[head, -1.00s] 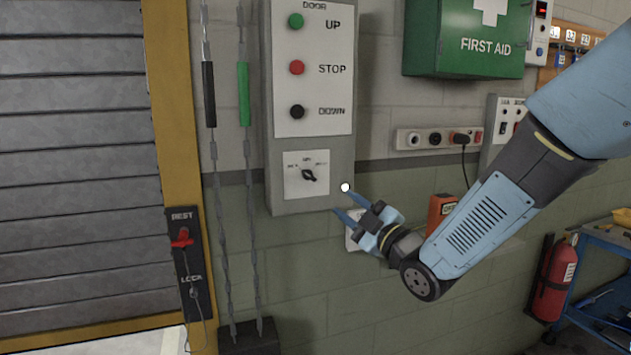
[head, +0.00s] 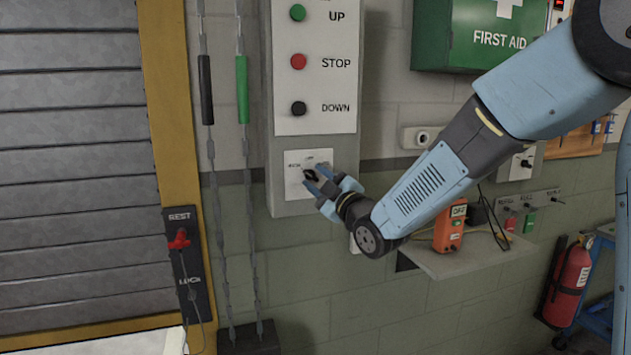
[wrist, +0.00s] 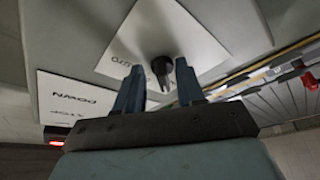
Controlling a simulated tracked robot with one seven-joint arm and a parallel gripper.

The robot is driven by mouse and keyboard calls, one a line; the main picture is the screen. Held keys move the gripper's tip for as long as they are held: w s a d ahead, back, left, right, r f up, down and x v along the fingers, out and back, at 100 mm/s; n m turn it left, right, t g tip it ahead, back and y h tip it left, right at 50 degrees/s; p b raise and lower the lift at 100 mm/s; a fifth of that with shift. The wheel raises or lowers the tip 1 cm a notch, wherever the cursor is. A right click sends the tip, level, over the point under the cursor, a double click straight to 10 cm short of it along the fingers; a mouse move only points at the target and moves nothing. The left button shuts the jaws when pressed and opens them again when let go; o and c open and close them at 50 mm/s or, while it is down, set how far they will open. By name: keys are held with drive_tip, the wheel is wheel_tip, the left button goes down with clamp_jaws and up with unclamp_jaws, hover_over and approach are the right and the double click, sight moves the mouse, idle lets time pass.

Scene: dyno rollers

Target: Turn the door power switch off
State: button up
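The door power switch is a black rotary knob (head: 310,175) on a white square plate (head: 294,190) low on the grey door control box (head: 267,120). In the wrist view the knob (wrist: 161,68) stands out from its plate between my two blue fingers. My gripper (head: 314,181) is open at the knob, with a finger on either side and a gap to each in the wrist view (wrist: 159,72). The fingers partly cover the knob in the head view, so I cannot tell its exact setting. The plate's labels are too small to read fully.
Green, red and black buttons (head: 298,62) marked UP, STOP and DOWN sit above the switch. Two chains with black and green grips (head: 242,90) hang left of the box. A shelf (head: 455,258) with an orange device (head: 449,230) is on the right, below my arm.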

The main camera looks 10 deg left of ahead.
drive_tip(key=shift+a, duration=0.1)
drive_tip(key=shift+s+a, duration=0.1)
drive_tip(key=shift+s, duration=0.05)
drive_tip(key=shift+c, duration=1.3)
clamp_jaws()
drive_tip(key=shift+r, duration=0.1)
